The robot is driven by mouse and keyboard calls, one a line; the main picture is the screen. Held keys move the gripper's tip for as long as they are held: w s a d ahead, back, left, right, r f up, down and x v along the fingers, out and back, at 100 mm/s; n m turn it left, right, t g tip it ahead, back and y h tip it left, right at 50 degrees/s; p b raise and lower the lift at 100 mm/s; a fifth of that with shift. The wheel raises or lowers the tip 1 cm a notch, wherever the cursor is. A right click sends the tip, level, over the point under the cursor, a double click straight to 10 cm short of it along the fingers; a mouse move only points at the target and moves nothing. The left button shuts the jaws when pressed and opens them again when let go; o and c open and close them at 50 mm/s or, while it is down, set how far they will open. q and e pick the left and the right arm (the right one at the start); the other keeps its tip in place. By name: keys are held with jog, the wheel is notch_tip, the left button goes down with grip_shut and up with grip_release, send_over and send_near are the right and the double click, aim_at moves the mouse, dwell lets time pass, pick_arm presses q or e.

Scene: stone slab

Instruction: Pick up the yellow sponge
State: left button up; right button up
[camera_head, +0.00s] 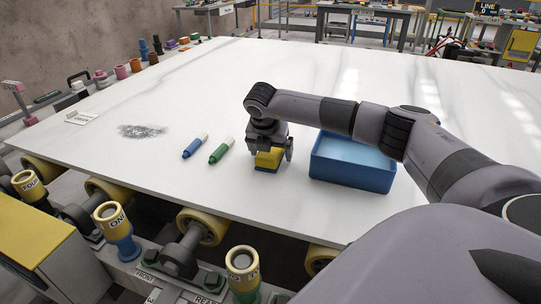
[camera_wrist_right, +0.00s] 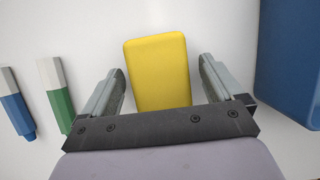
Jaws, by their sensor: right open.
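The yellow sponge (camera_head: 268,158) lies on the white slab, with a dark blue lower layer showing in the head view. In the right wrist view the sponge (camera_wrist_right: 158,72) sits between the two fingers, with white slab visible on both sides of it. My right gripper (camera_head: 271,155) is open and points down over the sponge. In the right wrist view the fingers of my right gripper (camera_wrist_right: 162,88) stand apart from the sponge's sides, and the near end of the sponge is hidden by the gripper body. My left gripper is not in view.
A blue open bin (camera_head: 352,178) stands just right of the sponge. A green marker (camera_head: 220,151) and a blue marker (camera_head: 194,146) lie to its left. A dark scribbled smudge (camera_head: 142,131) is farther left. The slab behind is clear; its front edge borders rollers.

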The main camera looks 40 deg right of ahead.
jog(key=shift+f, duration=0.1)
jog(key=c, duration=1)
jog(key=shift+r, duration=0.3)
notch_tip(320, 180, up, 10)
jog(key=shift+f, duration=0.15)
